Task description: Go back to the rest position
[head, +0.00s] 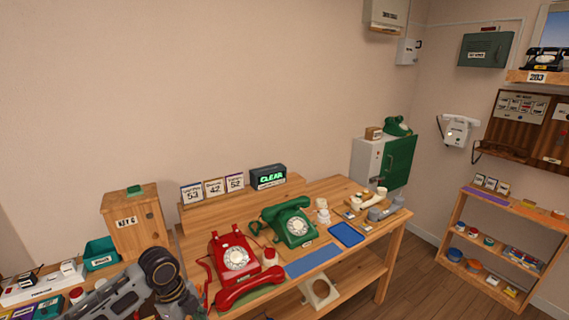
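My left arm comes in at the lower left, its grey link and dark joint in front of the table's left side. The fingers of my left gripper do not show; the arm runs out at the bottom edge. My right arm and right gripper are not in view. A red dial phone (236,258) stands on the wooden table (352,262). Its red handset (250,287) lies off the cradle along the front edge. A green dial phone (296,226) stands to its right with its handset on top.
A lit CLEAR box (267,177) and number cards (213,188) stand at the back. A blue tray (347,235) and blue mat (312,261) lie on the table. A wooden key box (136,221) stands left, a shelf (505,246) right. Floor (435,285) is clear between table and shelf.

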